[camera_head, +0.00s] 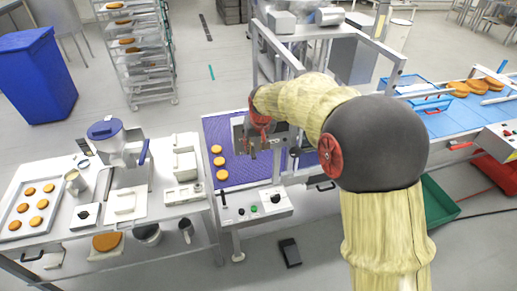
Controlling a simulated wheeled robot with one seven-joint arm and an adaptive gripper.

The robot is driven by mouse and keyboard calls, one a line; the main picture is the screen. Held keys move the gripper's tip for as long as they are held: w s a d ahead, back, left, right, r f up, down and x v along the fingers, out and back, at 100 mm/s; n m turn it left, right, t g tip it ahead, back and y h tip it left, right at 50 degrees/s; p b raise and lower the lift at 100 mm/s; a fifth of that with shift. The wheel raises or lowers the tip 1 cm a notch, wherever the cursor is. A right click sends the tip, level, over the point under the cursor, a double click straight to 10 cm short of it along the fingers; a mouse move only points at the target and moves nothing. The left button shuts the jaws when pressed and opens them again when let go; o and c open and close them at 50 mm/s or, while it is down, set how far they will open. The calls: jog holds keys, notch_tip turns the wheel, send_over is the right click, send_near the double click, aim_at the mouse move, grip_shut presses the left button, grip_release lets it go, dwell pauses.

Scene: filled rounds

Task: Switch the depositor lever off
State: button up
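A white and silver depositor with a blue lid (103,128) stands on the left table. A blue lever (143,152) sticks up on its right side, slightly tilted. I cannot read an on or off marking at this size. My arm reaches in from the lower right across the middle of the view. My gripper (252,150) is over the purple conveyor belt, well to the right of the lever and apart from it. Its fingers are small and partly blended with the machine frame behind, so their opening is unclear. I see nothing held in it.
The left table (150,225) bears a tray of rounds (32,208), a jug (75,182), scales and white boxes. Several rounds lie on the purple belt (215,128), with a control box (255,207) at its near end. A metal frame (392,75) stands close behind my arm.

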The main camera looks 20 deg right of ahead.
aim_at(253, 153)
jog(key=x, duration=0.6)
jog(key=shift+w+f+p, duration=0.15)
jog(key=shift+f+p, duration=0.05)
jog(key=shift+p, duration=0.2)
jog(key=shift+c, duration=1)
grip_shut()
